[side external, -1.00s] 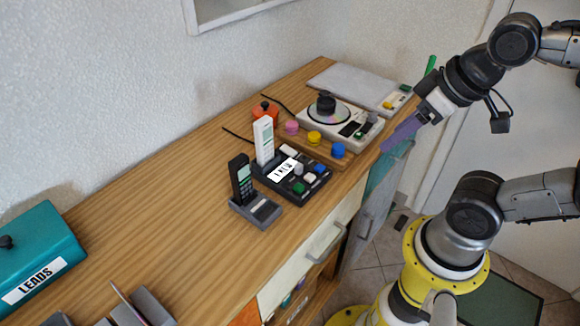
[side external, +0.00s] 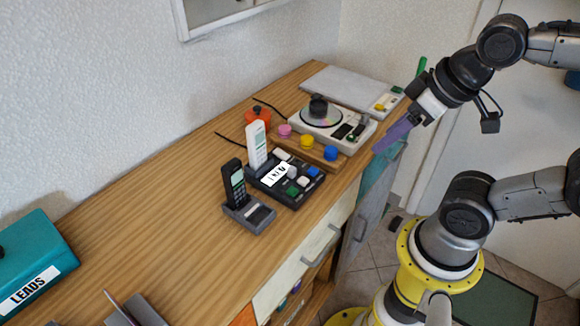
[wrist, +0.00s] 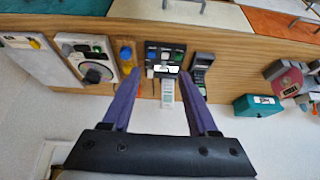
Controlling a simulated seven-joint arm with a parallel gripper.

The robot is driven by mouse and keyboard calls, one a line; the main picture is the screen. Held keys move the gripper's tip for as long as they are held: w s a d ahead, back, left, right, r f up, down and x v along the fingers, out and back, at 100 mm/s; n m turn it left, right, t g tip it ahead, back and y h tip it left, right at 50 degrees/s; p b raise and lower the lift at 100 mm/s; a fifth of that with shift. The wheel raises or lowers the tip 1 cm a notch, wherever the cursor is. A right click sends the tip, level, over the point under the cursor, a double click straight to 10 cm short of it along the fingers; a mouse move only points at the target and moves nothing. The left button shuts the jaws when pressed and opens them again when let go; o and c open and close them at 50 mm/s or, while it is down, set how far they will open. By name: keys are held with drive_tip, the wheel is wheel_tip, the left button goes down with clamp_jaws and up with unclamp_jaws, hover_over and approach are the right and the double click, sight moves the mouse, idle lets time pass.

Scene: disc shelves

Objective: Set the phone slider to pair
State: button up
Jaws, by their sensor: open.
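A black phone base (side external: 292,196) with several coloured buttons and a white label sits on the wooden counter, a white handset (side external: 257,146) upright in it. In the wrist view the base (wrist: 152,69) and white handset (wrist: 167,99) appear between my fingers. Beside it, a grey base (side external: 257,216) holds a black handset (side external: 234,183); this phone also shows in the wrist view (wrist: 200,68). I cannot tell which small part is the slider or its setting. My gripper (side external: 380,148) has purple fingers, open and empty, above the counter's front edge, apart from both phones; it also shows in the wrist view (wrist: 158,73).
A disc player (side external: 349,125) and a wooden block with pink, yellow and blue knobs (side external: 307,142) stand behind the phones. An orange pot (side external: 258,116) is near the wall. A teal LEADS box (side external: 40,255) is at left. Bare counter lies between that box and the phones.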

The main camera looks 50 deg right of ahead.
drive_tip(key=shift+c, duration=0.6)
drive_tip(key=w+r, duration=0.4)
drive_tip(key=g, duration=0.6)
hover_over(292, 168)
wheel_tip(292, 168, down, 7)
wheel_tip(292, 168, down, 14)
drive_tip(key=shift+f, duration=0.2)
